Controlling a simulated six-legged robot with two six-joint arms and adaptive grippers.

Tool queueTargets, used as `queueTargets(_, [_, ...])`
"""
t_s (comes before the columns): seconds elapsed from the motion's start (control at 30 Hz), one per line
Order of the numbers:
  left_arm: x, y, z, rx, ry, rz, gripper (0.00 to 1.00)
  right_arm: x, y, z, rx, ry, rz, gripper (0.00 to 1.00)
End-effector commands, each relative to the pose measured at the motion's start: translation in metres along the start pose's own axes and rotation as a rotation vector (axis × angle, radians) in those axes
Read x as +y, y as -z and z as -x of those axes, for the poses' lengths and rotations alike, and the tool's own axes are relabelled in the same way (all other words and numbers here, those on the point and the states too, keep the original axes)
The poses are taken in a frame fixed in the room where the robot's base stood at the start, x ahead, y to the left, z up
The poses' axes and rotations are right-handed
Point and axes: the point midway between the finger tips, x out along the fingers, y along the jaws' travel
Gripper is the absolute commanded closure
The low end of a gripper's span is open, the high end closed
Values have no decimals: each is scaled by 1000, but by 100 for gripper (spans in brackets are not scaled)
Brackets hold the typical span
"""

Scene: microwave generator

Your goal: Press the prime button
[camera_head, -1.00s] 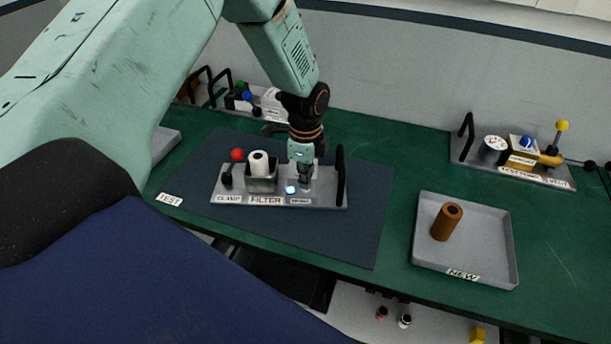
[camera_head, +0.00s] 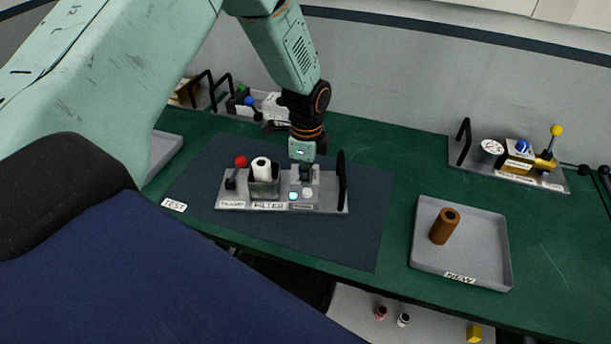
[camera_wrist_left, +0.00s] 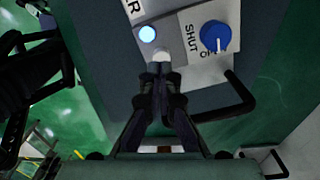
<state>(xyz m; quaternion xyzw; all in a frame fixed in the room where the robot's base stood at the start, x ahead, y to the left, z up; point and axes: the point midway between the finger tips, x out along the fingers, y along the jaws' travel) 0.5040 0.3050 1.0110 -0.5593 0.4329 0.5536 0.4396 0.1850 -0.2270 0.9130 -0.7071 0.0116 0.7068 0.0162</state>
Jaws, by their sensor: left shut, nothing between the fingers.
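The filter unit (camera_head: 230,206) is a grey plate with a black handle at its right end. On it, a pale round button (camera_head: 307,193) sits beside a glowing light-blue lamp (camera_head: 293,196), above a small label too blurred to read. My left gripper (camera_head: 306,178) is shut and empty, pointing down just behind the button. In the left wrist view, its closed fingertips (camera_wrist_left: 159,72) are close to the pale button (camera_wrist_left: 163,52); I cannot tell if they touch. The lamp (camera_wrist_left: 147,34) and a blue SHUT/OPEN knob (camera_wrist_left: 215,36) show beyond. My right gripper is not in view.
A white filter (camera_head: 261,168) stands in a holder left of the button, by a red-knobbed lever (camera_head: 240,161). A dark mat (camera_head: 350,230) lies under the unit. A tray (camera_head: 495,245) with a brown cylinder (camera_head: 444,227) is at right. Another unit (camera_head: 515,170) stands behind it.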

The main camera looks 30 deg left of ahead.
Motion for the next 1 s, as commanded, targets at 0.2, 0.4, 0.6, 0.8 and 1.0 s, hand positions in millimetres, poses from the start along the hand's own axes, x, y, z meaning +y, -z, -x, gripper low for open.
queueTargets(0.2, [-3, 2, 46, 2, 8, -1, 100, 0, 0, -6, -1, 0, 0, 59])
queueTargets(0.4, [-3, 2, 80, 2, 8, 1, 100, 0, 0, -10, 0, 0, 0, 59])
queueTargets(0.6, [-3, 2, 98, 1, 5, 0, 100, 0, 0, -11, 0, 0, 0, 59])
queueTargets(0.8, [-3, 1, 102, 1, 4, 0, 100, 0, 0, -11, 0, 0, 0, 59])
queueTargets(1.0, [-3, 1, 101, 1, 5, 0, 100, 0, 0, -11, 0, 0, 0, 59])
